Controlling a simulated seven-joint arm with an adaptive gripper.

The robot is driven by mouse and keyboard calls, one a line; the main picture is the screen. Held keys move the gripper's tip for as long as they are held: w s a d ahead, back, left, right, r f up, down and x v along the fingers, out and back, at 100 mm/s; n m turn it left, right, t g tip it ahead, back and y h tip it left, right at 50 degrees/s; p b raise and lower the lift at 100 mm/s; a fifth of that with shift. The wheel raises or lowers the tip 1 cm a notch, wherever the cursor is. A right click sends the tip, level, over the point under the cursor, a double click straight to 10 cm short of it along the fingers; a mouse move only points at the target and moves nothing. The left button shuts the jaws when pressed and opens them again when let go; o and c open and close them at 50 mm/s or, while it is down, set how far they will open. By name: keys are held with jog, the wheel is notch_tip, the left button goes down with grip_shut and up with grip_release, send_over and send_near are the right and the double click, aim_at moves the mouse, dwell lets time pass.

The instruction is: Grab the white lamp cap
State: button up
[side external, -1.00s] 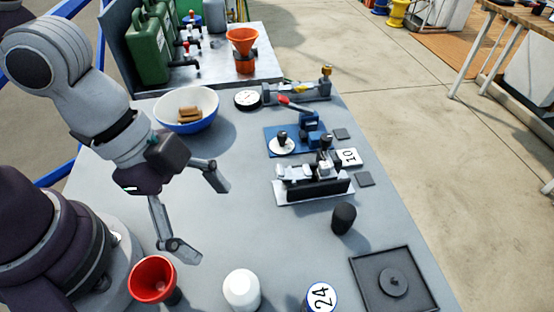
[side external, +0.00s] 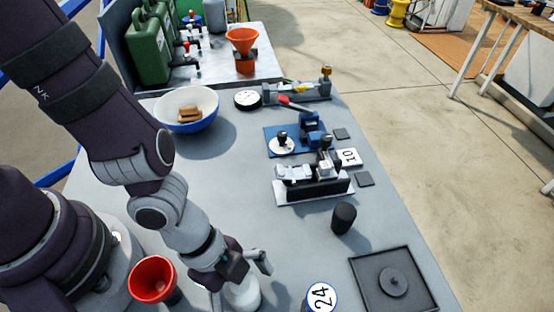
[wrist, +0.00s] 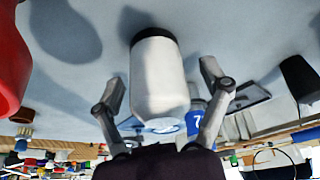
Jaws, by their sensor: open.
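The white lamp cap (side external: 241,293) stands on the grey table near the front edge in the side view, partly hidden by my gripper. In the wrist view the white lamp cap (wrist: 160,82) is a rounded white body with a dark band at one end. My gripper (side external: 240,278) is open at the cap. In the wrist view its two fingers (wrist: 162,82) are spread, one on each side of the cap, with gaps visible between them and it. I cannot tell the exact height of the fingertips from the side view.
A red cup (side external: 152,278) stands close on the left. A round "24" marker (side external: 320,297) is close on the right. A black cylinder (side external: 343,218) and a dark square tray (side external: 370,297) lie farther right. A bowl (side external: 186,124) is at the back.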

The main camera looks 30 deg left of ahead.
jog(key=shift+f, duration=0.15)
jog(key=c, duration=1.3)
